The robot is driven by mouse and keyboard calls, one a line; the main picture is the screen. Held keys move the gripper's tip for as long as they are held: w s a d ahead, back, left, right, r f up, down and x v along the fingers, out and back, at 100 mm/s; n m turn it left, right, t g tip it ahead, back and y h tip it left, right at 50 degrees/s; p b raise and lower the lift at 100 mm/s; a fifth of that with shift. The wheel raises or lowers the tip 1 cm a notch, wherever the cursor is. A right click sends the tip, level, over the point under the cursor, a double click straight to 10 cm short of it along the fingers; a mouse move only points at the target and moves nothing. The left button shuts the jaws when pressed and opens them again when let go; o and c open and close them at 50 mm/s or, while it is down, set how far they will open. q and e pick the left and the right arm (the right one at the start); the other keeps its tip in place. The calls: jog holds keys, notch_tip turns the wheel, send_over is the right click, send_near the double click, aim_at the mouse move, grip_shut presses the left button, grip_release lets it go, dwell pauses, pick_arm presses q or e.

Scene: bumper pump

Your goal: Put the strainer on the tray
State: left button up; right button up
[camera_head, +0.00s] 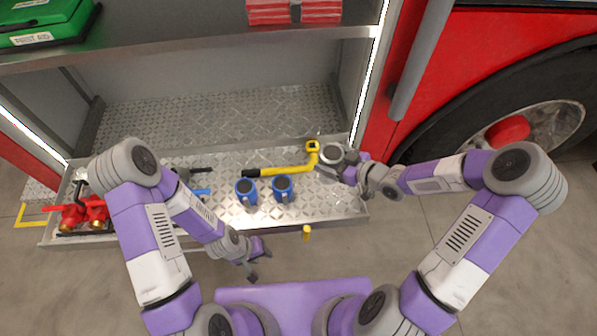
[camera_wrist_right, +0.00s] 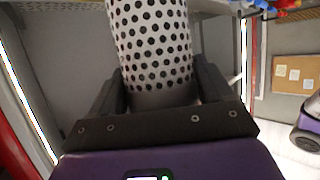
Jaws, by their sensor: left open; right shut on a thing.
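The strainer (camera_wrist_right: 152,45) is a white cylinder with dark round holes. My right gripper (camera_wrist_right: 155,95) is shut on its grey lower end in the right wrist view. In the head view the strainer (camera_head: 331,152) shows as a pale round ring at the tray's right part, with my right gripper (camera_head: 338,168) beside it. I cannot tell whether it touches the tray. The tray (camera_head: 330,205) is a metal diamond-plate pull-out with a low rim. My left gripper (camera_head: 257,262) is open and empty, in front of the tray's front edge.
On the tray are a yellow bent wrench (camera_head: 290,171), two blue couplings (camera_head: 246,191) (camera_head: 283,188) and red fittings (camera_head: 84,215) at the left. A yellow latch (camera_head: 307,232) is at the front edge. The right front tray surface is bare. A shelf (camera_head: 180,45) hangs above.

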notch_tip(320, 180, down, 10)
jog(key=b, duration=0.3)
jog(key=shift+r, duration=0.1)
jog(key=shift+b, duration=0.3)
jog(key=o, duration=1.5)
jog(key=shift+f, duration=0.2)
jog(key=shift+c, duration=0.2)
jog(key=shift+r, duration=0.1)
